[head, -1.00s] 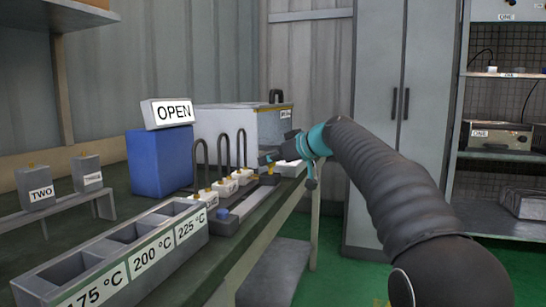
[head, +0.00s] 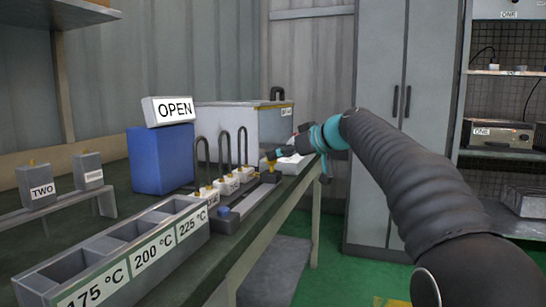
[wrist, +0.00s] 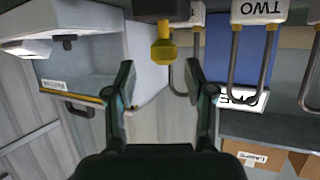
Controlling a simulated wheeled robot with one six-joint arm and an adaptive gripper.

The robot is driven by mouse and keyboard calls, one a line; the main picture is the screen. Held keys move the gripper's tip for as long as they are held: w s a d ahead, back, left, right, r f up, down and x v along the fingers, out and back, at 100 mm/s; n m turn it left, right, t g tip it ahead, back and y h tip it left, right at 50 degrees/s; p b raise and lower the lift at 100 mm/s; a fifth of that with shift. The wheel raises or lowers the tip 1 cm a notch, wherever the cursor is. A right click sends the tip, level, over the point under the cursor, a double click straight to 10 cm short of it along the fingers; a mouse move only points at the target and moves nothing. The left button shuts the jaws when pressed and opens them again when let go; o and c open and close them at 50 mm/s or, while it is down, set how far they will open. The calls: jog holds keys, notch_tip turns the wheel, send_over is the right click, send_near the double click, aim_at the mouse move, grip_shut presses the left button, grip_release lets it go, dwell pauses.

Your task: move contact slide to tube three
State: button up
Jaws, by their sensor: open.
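The contact slide, a dark block (head: 270,177) with a yellow knob (head: 271,165), sits near the far end of its rail (head: 246,200), to the right of the farthest tube. Three dark U-shaped tubes (head: 243,147) stand in white bases; their labels are too small to read in the head view. In the upside-down wrist view, one base reads TWO (wrist: 262,10). My gripper (wrist: 158,76) is open and empty. The yellow knob shows in the wrist view (wrist: 164,46), ahead of the gap between the fingers and apart from them. In the head view my gripper (head: 285,153) is just right of the knob.
A grey trough (head: 165,213) marked 175, 200 and 225 °C lies in front. The bench's right edge is close under my arm.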

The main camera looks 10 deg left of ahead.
jog(key=v, duration=0.8)
